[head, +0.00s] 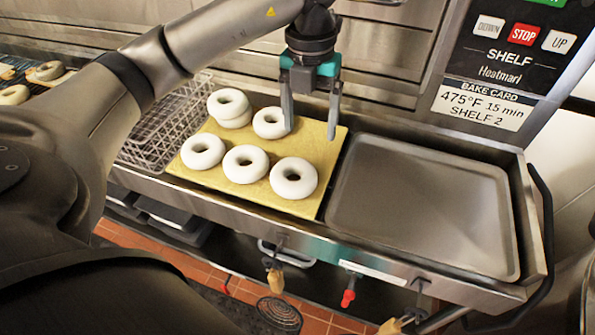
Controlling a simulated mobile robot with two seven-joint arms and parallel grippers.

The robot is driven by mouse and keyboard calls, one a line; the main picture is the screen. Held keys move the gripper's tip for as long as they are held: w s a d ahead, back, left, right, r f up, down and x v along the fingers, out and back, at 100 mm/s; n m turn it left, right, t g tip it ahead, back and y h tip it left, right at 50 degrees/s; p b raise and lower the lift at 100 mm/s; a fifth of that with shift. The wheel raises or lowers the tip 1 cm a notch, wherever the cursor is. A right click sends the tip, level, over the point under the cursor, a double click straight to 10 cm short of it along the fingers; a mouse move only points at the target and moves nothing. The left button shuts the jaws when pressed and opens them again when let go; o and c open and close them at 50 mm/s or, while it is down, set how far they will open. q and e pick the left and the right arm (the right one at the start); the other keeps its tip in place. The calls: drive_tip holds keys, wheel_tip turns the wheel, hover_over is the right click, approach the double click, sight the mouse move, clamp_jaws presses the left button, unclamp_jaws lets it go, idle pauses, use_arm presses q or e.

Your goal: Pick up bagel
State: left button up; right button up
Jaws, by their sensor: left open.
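Several white dough bagels lie on a yellow board (228,200) in the middle of the counter. Two are stacked at the back left, with the top bagel (229,103) largely covering the one below. Another bagel (268,122) lies at the back, and three sit in the front row: left bagel (202,151), middle bagel (245,164) and right bagel (293,178). My left gripper (311,132) is open and empty, pointing down over the back right of the board. Its left finger appears beside the back bagel; I cannot tell whether they touch. My right gripper is out of view.
An empty metal tray (425,205) lies right of the board. A wire basket (160,135) stands to the left. More bagels (48,71) lie at the far left. A control panel (510,60) rises at the back right, and a dark handle (545,225) borders the right end.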

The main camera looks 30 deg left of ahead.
use_arm(q)
hover_over(309, 176)
drive_tip(key=f, duration=0.8)
drive_tip(key=shift+s+a+f+b, duration=0.3)
drive_tip(key=shift+a+f, duration=0.05)
drive_tip(key=shift+w+d+f, duration=0.15)
drive_tip(key=shift+d+f, duration=0.05)
drive_tip(key=shift+f, duration=1.4)
drive_tip(key=shift+w+d+f, duration=0.1)
drive_tip(key=shift+d+f, duration=0.05)
drive_tip(key=shift+f, duration=1.45)
clamp_jaws()
